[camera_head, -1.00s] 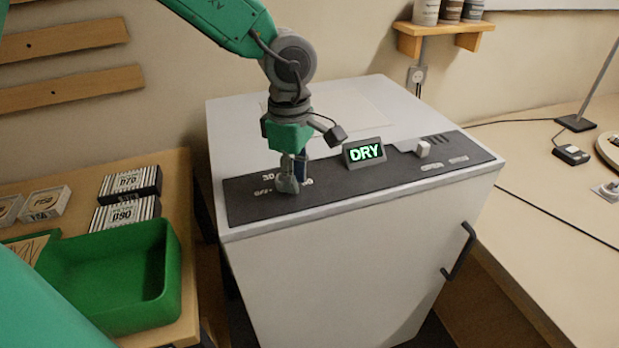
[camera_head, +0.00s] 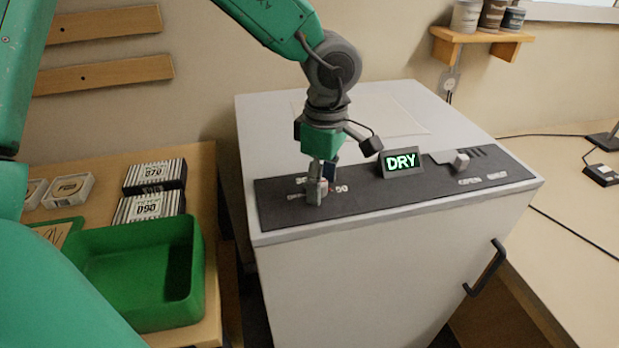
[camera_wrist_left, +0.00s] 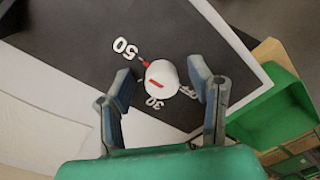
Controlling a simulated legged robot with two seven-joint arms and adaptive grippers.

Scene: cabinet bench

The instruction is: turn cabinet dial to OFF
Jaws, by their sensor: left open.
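The cabinet dial (camera_wrist_left: 162,79) is a white round knob with a red line on its top. A red mark at its edge lies on the side towards the "50" label (camera_wrist_left: 125,48). A "30" label (camera_wrist_left: 154,102) sits below it, and another label to its right is partly hidden by a finger. My left gripper (camera_wrist_left: 163,88) is open, one finger on each side of the dial; I cannot tell whether they touch it. In the head view my left gripper (camera_head: 318,190) points down at the panel's left end and hides most of the dial. My right gripper is not in view.
The dark control panel (camera_head: 350,202) runs along the white cabinet's top. It bears a lit "DRY" display (camera_head: 402,162) and a light switch knob (camera_head: 461,160). A green bin (camera_head: 150,310) and labelled boxes (camera_head: 155,175) sit on the left bench. The cabinet's front has a black handle (camera_head: 487,268).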

